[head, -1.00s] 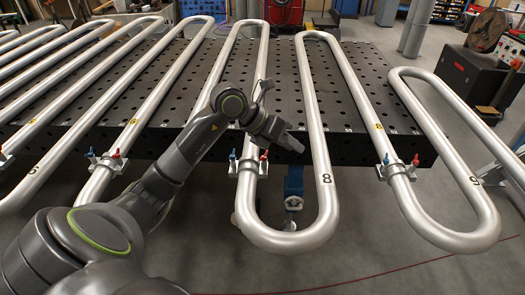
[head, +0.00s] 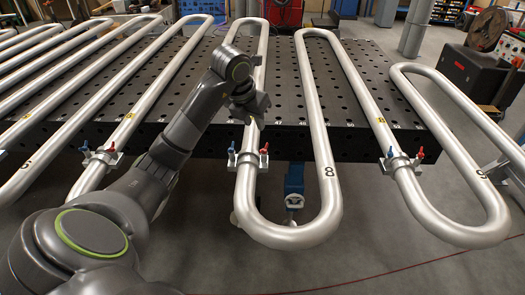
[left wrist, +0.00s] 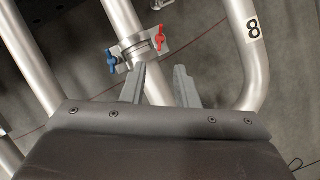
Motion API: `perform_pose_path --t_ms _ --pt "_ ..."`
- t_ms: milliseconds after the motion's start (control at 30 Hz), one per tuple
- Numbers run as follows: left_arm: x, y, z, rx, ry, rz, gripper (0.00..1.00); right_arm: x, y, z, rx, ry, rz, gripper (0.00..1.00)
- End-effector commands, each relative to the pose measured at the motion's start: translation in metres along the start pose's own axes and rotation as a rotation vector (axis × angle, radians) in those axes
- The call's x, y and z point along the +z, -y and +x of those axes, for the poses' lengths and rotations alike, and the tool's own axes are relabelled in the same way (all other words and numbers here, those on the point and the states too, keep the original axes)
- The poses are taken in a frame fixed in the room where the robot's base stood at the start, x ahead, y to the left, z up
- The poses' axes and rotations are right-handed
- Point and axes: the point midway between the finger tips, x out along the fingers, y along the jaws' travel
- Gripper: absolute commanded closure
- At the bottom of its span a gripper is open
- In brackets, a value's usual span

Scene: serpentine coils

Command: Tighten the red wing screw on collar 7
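A collar (head: 247,159) sits on the left limb of the pipe bend marked 8, with a red wing screw (head: 264,150) on its right and a blue one (head: 231,150) on its left. The left wrist view shows the same collar (left wrist: 136,50), red screw (left wrist: 160,39) and blue screw (left wrist: 111,62). My left gripper (head: 254,114) is over that pipe, beyond the collar. Its two fingers (left wrist: 158,86) are apart and empty, with the pipe showing between them. A similar collar (head: 103,157) lies left. I cannot read a 7; my arm hides part of the pipes.
Another collar (head: 398,163) with red and blue screws is at the right, near the bend marked 9. The black perforated table (head: 350,105) lies beneath the pipes. A blue device (head: 294,183) shows below the table edge. The floor in front is clear.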

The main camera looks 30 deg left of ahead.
Motion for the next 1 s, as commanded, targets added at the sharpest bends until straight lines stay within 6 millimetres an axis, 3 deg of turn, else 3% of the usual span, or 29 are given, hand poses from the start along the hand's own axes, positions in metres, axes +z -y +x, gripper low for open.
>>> perform_pose_path --t_ms 33,133,500,700,1000 --pt "-0.002 0.0 0.013 -0.001 -0.001 -0.002 0.73 0.001 0.001 0.012 0.0 0.0 0.0 1.0" --pt "0.0 0.001 0.029 -0.004 -0.007 -0.003 0.73 0.0 0.001 0.0 -0.001 0.0 0.0 1.0" --pt "0.0 0.001 0.102 -0.003 -0.003 -0.002 0.73 -0.001 0.0 -0.013 -0.001 0.0 0.0 1.0" --pt "0.0 0.0 0.12 -0.001 -0.001 -0.001 0.73 -0.002 -0.001 -0.015 -0.001 0.0 0.0 1.0" --pt "0.0 0.0 0.124 0.0 0.001 0.001 0.73 -0.002 0.0 -0.015 -0.001 0.0 0.001 1.0"
